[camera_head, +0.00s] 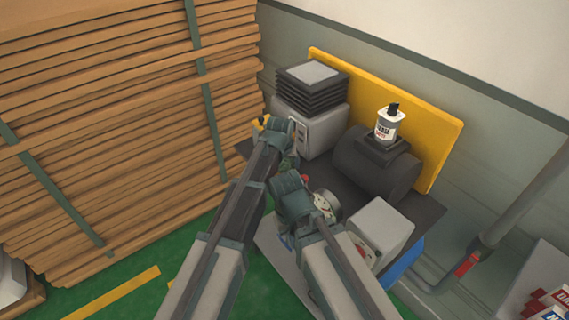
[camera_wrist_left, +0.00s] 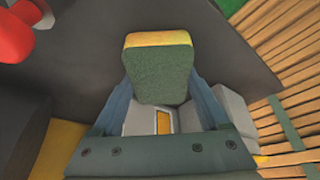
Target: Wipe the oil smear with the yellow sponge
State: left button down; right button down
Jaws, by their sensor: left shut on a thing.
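The sponge (camera_wrist_left: 158,75) has a yellow layer along its top edge and a dark green face in the left wrist view. My left gripper (camera_wrist_left: 160,92) is shut on it, one finger on each side. In the head view my left gripper (camera_head: 288,160) is over the left part of the dark table (camera_head: 415,203), in front of the grey box; the sponge is hardly distinguishable there. My right gripper (camera_head: 318,203) is low over the table's front part, and its fingers are too hidden to read. I cannot make out the oil smear in either view.
A grey box (camera_head: 320,132) with a black ribbed stack (camera_head: 311,88) stands at the back left. A dark cylinder (camera_head: 375,165) carries a white bottle (camera_head: 389,126). A yellow board (camera_head: 430,135) stands behind. Stacked planks (camera_head: 110,130) are on the left. A light box (camera_head: 380,228) is front right.

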pick_arm(q)
jog(key=shift+w+d+r, duration=0.1)
jog(key=shift+w+d, duration=0.45)
jog(key=shift+d, duration=0.2)
jog(key=shift+w+d+r, duration=0.1)
jog(key=shift+w+d, duration=0.45)
jog(key=shift+d, duration=0.2)
jog(key=shift+s+a+f, duration=0.15)
jog(key=shift+s+a, duration=0.9)
jog(key=shift+a, duration=0.1)
jog(key=shift+s+a+f, duration=0.1)
jog(key=shift+s+a, duration=0.25)
jog(key=shift+a, duration=0.3)
jog(key=shift+s+a+r, duration=0.1)
jog(key=shift+s+a, duration=0.3)
jog(key=shift+a, duration=0.2)
jog(key=shift+s+a+f, duration=0.1)
jog(key=shift+s+a, duration=0.25)
jog(key=shift+a, duration=0.3)
jog(key=shift+s+a, duration=0.1)
jog(key=shift+s+a, duration=0.4)
jog(key=shift+a, duration=0.25)
jog(key=shift+s+a, duration=0.4)
jog(key=shift+a, duration=0.25)
jog(key=shift+w, duration=0.1)
